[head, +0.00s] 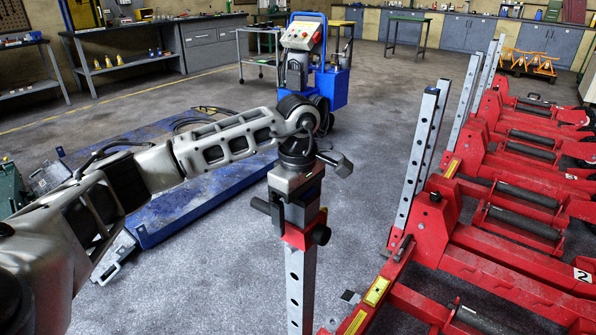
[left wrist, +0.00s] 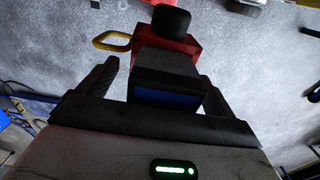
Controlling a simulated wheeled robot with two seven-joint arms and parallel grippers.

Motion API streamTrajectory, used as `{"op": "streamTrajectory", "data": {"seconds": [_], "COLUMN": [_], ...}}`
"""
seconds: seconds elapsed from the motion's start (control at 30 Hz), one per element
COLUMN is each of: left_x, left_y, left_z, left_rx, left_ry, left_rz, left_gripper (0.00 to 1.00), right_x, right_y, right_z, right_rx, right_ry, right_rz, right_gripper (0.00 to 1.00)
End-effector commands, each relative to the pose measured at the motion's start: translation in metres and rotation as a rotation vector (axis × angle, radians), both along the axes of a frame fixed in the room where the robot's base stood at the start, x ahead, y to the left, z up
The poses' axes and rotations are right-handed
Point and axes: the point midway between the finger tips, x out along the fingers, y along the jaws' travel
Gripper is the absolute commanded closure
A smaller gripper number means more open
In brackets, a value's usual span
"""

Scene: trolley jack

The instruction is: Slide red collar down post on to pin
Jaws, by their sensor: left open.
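The red collar (head: 312,231) sits around the upright grey post (head: 300,287) near its top, with a black knob on its side. In the left wrist view the red collar (left wrist: 207,45) lies beyond my fingers, with the black knob (left wrist: 171,20). My left gripper (head: 290,203) points down over the post's top, just above the collar. In the left wrist view my left gripper (left wrist: 155,85) is open, with a dark and blue block between its fingers and gaps beside it. A yellow ring (left wrist: 112,40) shows beside the collar; I cannot tell if it belongs to the pin. My right gripper is not in view.
A red lift frame (head: 500,240) with several holed posts (head: 418,150) stands at the right. A blue platform (head: 200,205) lies behind my left arm. A blue trolley unit (head: 325,80) stands farther back.

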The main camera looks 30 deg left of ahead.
Motion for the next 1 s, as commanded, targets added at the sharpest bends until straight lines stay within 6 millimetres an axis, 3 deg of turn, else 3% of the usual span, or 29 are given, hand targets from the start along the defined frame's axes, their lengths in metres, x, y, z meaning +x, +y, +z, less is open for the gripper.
{"op": "streamTrajectory", "data": {"seconds": [0.4, 0.6, 1.0], "left_x": [0.001, 0.001, 0.000], "left_y": [0.000, 0.000, 0.000], "left_z": [0.101, 0.136, 0.147], "left_rx": [-0.002, -0.001, 0.000], "left_ry": [-0.010, -0.009, -0.006], "left_rz": [0.000, 0.000, 0.001], "left_gripper": [0.09, 0.09, 0.09], "right_x": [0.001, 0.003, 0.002], "right_y": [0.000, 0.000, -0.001], "right_z": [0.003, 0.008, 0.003], "right_rx": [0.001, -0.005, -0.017], "right_ry": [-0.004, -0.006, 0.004], "right_rz": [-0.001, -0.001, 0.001], "right_gripper": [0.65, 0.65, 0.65]}}
